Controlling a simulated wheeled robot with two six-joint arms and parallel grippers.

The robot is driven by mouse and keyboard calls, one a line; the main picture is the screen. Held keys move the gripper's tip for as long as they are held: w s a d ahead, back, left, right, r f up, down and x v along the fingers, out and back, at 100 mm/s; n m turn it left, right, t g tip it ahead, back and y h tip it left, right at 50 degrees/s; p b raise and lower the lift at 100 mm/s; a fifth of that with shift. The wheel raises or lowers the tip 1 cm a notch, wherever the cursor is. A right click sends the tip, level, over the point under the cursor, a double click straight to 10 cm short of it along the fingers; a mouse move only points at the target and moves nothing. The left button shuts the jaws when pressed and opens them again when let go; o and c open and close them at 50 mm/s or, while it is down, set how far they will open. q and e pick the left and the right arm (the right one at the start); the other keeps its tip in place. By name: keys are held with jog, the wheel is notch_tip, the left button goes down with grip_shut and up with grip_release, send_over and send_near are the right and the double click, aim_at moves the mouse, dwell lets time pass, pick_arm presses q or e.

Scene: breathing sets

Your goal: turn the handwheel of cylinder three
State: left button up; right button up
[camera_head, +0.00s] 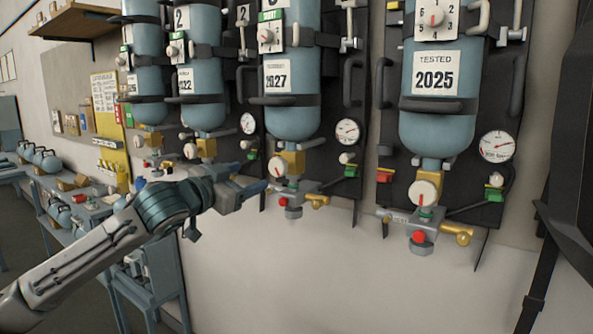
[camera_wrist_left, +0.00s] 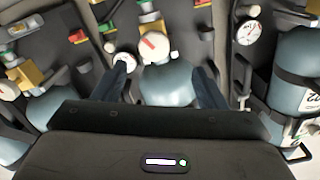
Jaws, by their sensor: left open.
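The third blue-grey cylinder from the left (camera_head: 291,112) hangs on a dark wall panel with a 2027 label; its number is not readable. Below its neck is a white handwheel (camera_head: 277,167) with a red mark, above a grey valve block. In the left wrist view, which looks upside down, a white handwheel with a red mark (camera_wrist_left: 155,46) shows just beyond the fingers, above a blue-grey cylinder end. My left gripper (camera_head: 250,182) is open and empty, just left of and slightly below the handwheel. Contact cannot be told. My right gripper is out of view.
A larger cylinder (camera_head: 437,125) labelled 2025 stands to the right with its own handwheel (camera_head: 424,193) and gauge (camera_head: 497,146). Two more cylinders stand to the left. A valve outlet (camera_head: 318,201) juts out beside my gripper. A blue bench (camera_head: 85,210) is at the left.

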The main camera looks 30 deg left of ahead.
aim_at(275, 168)
pick_arm(q)
jog(key=shift+n, duration=0.5)
jog(key=w+p, duration=0.2)
jog(key=w+d+p, duration=0.1)
jog(key=w+p, duration=0.1)
jog(key=shift+w+r, duration=0.1)
jog(key=w+p, duration=0.1)
jog(key=w, duration=0.1)
jog(key=w+p, duration=0.1)
jog(key=w, duration=0.1)
jog(key=shift+w+d, duration=0.2)
jog(key=shift+w, duration=0.1)
jog(key=shift+w+p, duration=0.35)
jog(key=shift+w, duration=0.25)
jog(key=shift+w+d, duration=0.1)
jog(key=shift+w, duration=0.2)
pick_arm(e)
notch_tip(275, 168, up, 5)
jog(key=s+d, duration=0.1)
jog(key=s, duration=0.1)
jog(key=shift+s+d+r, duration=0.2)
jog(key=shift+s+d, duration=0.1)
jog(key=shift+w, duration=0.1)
